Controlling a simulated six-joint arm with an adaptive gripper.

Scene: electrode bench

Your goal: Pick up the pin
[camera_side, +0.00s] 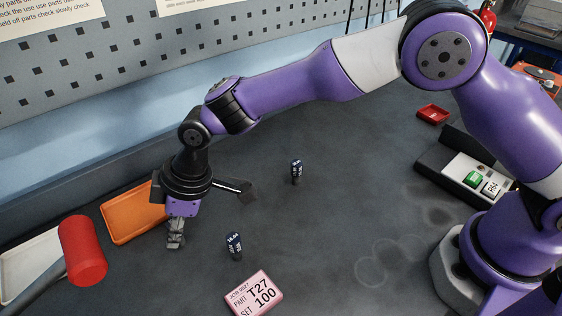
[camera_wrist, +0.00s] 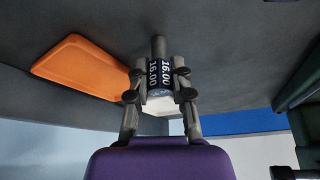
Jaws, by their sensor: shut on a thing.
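My gripper (camera_wrist: 160,74) is shut on a pin (camera_wrist: 158,47) in the wrist view. The pin has a grey metal shank and a dark blue band marked 16.00, and it sits between the two fingertips. In the side view my gripper (camera_side: 175,237) points down in front of the orange tray, and the held pin cannot be made out there. Two other dark blue pins stand upright on the bench: one (camera_side: 234,246) right of my gripper and one (camera_side: 296,171) farther back to the right.
An orange tray (camera_side: 128,220) lies behind and left of my gripper, with a red cylinder (camera_side: 83,250) and a white tray (camera_side: 25,262) farther left. A pink label block (camera_side: 254,293) lies in front. A small red tray (camera_side: 432,114) is at the right.

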